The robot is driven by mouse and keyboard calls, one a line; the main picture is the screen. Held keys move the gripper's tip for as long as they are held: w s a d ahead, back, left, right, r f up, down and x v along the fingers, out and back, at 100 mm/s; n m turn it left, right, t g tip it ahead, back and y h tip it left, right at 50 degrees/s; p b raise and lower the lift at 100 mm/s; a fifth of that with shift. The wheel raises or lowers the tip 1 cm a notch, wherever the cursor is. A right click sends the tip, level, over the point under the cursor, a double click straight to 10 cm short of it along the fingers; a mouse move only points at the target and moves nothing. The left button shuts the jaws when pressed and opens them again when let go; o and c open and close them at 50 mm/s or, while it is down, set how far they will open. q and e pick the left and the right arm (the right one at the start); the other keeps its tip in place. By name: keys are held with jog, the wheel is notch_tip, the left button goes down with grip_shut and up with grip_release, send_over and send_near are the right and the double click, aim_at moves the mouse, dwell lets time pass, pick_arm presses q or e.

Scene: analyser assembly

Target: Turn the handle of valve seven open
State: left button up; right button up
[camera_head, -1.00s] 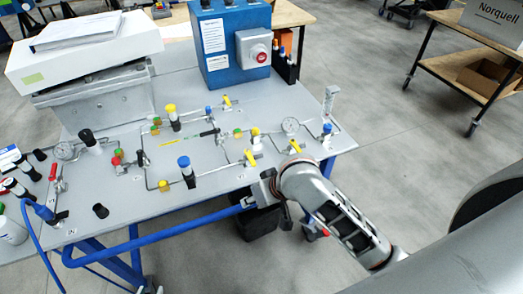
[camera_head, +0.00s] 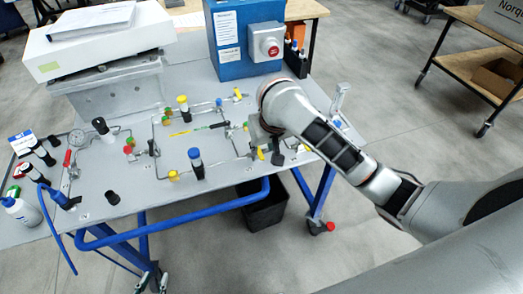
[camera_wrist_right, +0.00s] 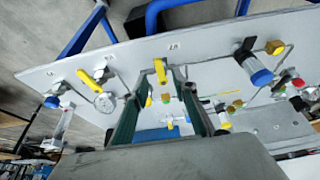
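A grey panel table (camera_head: 130,205) carries thin pipes, gauges and several valves with yellow handles. One yellow handle (camera_wrist_right: 160,70) shows in the right wrist view, just beyond and between my fingertips; I cannot tell whether they touch it. My right gripper (camera_wrist_right: 160,82) is open, its two dark green fingers apart with nothing held. In the head view my right gripper (camera_head: 268,152) is over the panel's right front part, mostly hidden by my wrist. Another yellow handle (camera_wrist_right: 87,78) lies to the left in the wrist view. My left gripper is not in view.
A pressure gauge (camera_wrist_right: 104,102) and a blue-capped part (camera_wrist_right: 261,77) flank the fingers. A blue box with a red button (camera_head: 271,50) stands behind. A blue rail (camera_head: 185,220) runs along the front. A white case (camera_head: 100,40) sits back left.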

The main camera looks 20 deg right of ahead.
aim_at(260, 154)
jog(key=shift+x, duration=2.15)
grip_shut()
